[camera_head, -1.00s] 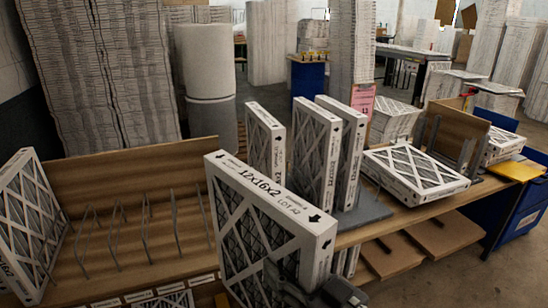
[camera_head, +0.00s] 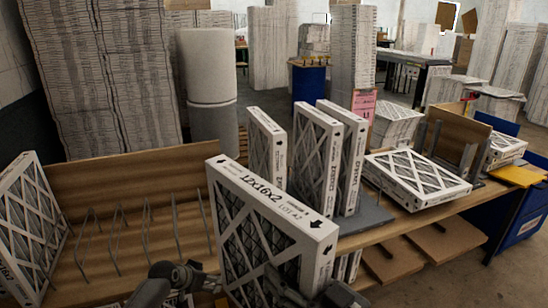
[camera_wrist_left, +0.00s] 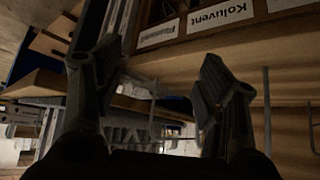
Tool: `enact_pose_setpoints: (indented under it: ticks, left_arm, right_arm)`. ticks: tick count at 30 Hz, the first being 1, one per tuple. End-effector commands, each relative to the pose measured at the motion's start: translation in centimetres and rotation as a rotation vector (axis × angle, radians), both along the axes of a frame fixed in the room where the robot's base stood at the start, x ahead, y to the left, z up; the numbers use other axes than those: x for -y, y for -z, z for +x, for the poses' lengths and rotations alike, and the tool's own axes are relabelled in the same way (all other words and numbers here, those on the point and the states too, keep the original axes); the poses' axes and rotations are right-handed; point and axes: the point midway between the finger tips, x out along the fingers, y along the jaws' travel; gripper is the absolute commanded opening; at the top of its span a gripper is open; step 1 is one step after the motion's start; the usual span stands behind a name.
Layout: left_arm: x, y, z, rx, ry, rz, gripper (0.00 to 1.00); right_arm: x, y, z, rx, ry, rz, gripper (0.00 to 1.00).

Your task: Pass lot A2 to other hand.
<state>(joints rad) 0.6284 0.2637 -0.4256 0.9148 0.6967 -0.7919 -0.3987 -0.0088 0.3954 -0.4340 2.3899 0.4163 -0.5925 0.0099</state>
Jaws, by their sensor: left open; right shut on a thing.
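The lot A2 filter (camera_head: 262,232), a white-framed pleated filter marked 12x16x2, is upright and slightly turned in the foreground of the head view. My right gripper (camera_head: 290,290) is shut on its lower near side; the filter hides part of the jaws. My left gripper (camera_head: 185,274) is low in the head view, just left of the filter's lower left edge. In the left wrist view the left gripper (camera_wrist_left: 155,78) has its fingers wide apart with nothing between them. The filter cannot be made out in that view.
A wooden rack with wire dividers (camera_head: 145,225) stands at left, with another filter (camera_head: 32,225) at its left end. Several upright filters (camera_head: 318,155) stand behind the held one. A filter lies flat (camera_head: 415,178) on the bench at right. Labels (camera_wrist_left: 184,25) line the rack's edge.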

Motion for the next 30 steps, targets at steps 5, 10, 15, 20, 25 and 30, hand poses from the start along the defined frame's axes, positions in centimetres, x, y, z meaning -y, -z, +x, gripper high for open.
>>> enact_pose_setpoints:
  ticks: [5,10,15,20,25,30]
  left_arm:
    - [1.4,-10.2,4.7,0.097,0.092,-0.017,0.65]
    - [3.0,-20.0,7.2,0.185,0.197,-0.024,0.65]
    - [5.2,-29.9,7.9,0.271,0.327,-0.012,0.65]
    - [8.5,-38.6,6.6,0.338,0.495,0.033,0.65]
    - [13.4,-45.4,3.0,0.376,0.722,0.133,0.65]
    - [18.5,-49.4,-2.1,0.366,0.983,0.300,0.65]
  right_arm:
    - [0.0,-0.1,0.0,0.002,0.000,0.001,0.00]
    - [0.0,-0.1,0.0,0.002,0.000,0.001,0.00]
    - [0.0,-0.1,0.0,0.002,0.000,0.001,0.00]
    - [0.0,-0.1,0.0,0.002,0.000,0.001,0.00]
    - [0.0,-0.1,0.0,0.002,0.000,0.001,0.00]
    - [0.0,-0.1,0.0,0.002,0.000,0.001,0.00]
